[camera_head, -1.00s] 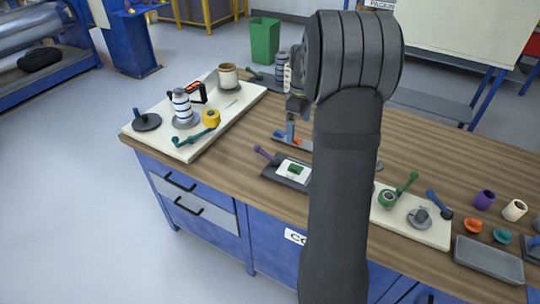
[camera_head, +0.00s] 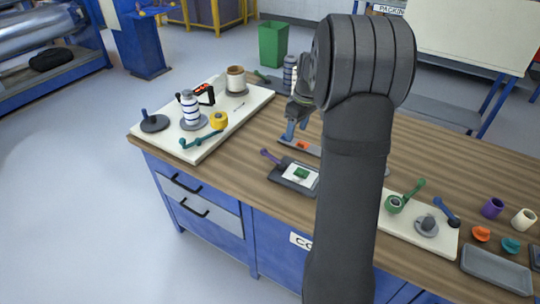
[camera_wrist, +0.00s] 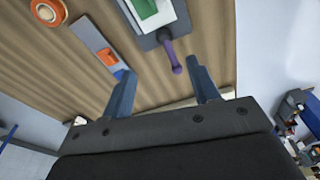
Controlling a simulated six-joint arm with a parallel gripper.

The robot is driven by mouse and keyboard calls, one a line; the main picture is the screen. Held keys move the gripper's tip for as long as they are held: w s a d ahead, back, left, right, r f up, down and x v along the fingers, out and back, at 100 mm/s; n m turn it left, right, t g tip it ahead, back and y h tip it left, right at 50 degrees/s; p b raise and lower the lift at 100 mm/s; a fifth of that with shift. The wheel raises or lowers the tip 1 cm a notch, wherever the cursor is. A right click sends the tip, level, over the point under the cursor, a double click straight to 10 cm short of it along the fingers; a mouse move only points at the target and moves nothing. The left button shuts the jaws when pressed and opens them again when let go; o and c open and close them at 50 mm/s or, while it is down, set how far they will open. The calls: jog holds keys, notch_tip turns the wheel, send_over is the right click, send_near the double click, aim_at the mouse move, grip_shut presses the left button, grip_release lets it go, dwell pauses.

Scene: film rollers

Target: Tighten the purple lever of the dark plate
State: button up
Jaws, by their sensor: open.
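The dark plate (camera_head: 290,183) lies on the wooden bench, left of my arm in the head view. It carries a white pad with a green piece (camera_head: 301,173). The purple lever (camera_head: 270,157) sticks out from the plate's far left corner. In the wrist view the purple lever (camera_wrist: 172,55) points from the plate (camera_wrist: 179,19) toward my gripper (camera_wrist: 163,92). My gripper's two blue fingers are spread apart with nothing between them. The lever's tip lies just beyond them in the picture, nearer the right finger. No contact shows.
A grey strip with an orange block and blue end (camera_wrist: 100,51) lies beside the plate. A white board (camera_head: 190,150) at left holds a bottle, yellow tape and a teal lever. Another board (camera_head: 390,226) at right holds a green lever.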

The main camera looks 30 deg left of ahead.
aim_at(265, 150)
jog(key=a+m+y, duration=0.2)
jog(key=a+m, duration=0.1)
jog(key=s+a+m+y, duration=0.1)
jog(key=a+m, duration=0.1)
jog(key=shift+f+t, duration=0.15)
jog(key=shift+t, duration=0.25)
jog(key=shift+c, duration=0.4)
jog(key=x, duration=1.7)
jog(key=shift+s+a, duration=0.1)
jog(key=shift+a, duration=0.3)
grip_shut()
